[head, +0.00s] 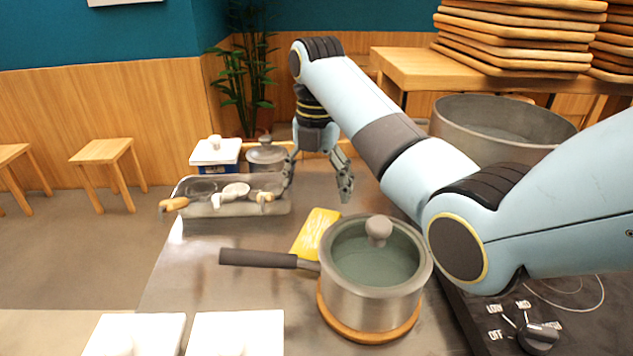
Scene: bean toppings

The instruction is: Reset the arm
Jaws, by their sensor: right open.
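My right arm comes in from the right in the head view and bends down over the counter. My right gripper (319,184) is open and empty, with its fingers pointing down. It hangs above the counter, behind the lidded pot and to the right of the clear tray. The pot (365,300) has a glass lid with a round knob and a dark handle pointing left. It stands on a round wooden trivet (366,333). My left gripper does not show.
A clear tray (238,222) holds several utensils. Behind it stand a white-lidded container (214,152) and a small lidded pot (267,156). A yellow packet (315,232) lies behind the handle. A large pot (500,128) and a stove knob (538,337) are at right. The counter's middle left is clear.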

